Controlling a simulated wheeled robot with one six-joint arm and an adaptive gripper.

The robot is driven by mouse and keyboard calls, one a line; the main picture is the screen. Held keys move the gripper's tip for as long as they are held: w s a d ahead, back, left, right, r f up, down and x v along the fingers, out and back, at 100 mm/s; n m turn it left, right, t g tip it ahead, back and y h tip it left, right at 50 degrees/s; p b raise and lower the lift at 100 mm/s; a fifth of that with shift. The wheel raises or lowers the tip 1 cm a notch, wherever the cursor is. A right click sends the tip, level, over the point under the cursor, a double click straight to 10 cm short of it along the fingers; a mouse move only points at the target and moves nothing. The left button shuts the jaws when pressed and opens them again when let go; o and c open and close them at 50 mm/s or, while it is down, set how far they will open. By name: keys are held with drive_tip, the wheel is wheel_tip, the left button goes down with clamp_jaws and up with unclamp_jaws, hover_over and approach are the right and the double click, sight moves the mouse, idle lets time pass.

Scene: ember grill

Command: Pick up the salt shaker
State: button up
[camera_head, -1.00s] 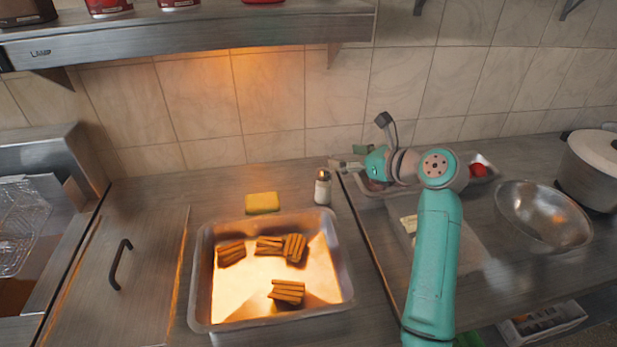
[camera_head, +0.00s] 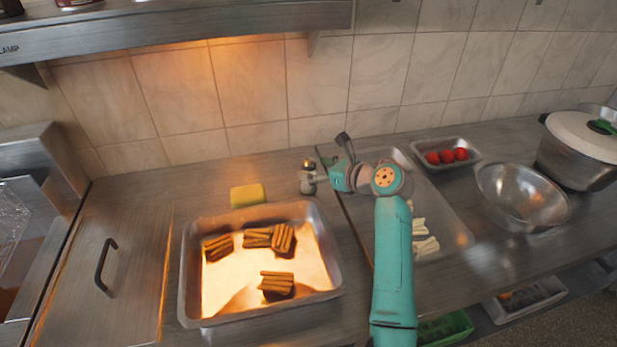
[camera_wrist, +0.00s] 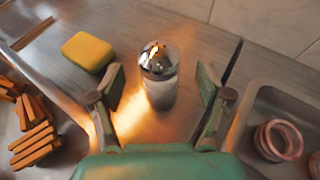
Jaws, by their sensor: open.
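The salt shaker (camera_head: 307,178) stands upright on the steel counter behind the tray, with a shiny metal top and a pale body. In the wrist view the shaker (camera_wrist: 159,75) is between and a little beyond the two fingers of my gripper (camera_wrist: 162,97). The fingers are spread to either side of it with gaps showing, and they are empty. In the head view my gripper (camera_head: 318,178) reaches in from the right and overlaps the shaker, hiding part of it.
A yellow sponge (camera_head: 248,195) lies left of the shaker. A steel tray (camera_head: 187,290) with several stacks of brown sticks is in front. A tray with red items (camera_head: 446,157), a steel bowl (camera_head: 522,195) and a lidded pot (camera_head: 575,150) stand right. The tiled wall is behind.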

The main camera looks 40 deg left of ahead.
drive_tip(key=shift+x, duration=1.4)
drive_tip(key=shift+c, duration=0.2)
drive_tip(key=c, duration=1.4)
wheel_tip(320, 180, up, 10)
drive_tip(key=shift+r, duration=0.1)
drive_tip(key=o, duration=0.7)
drive_tip(key=c, duration=0.7)
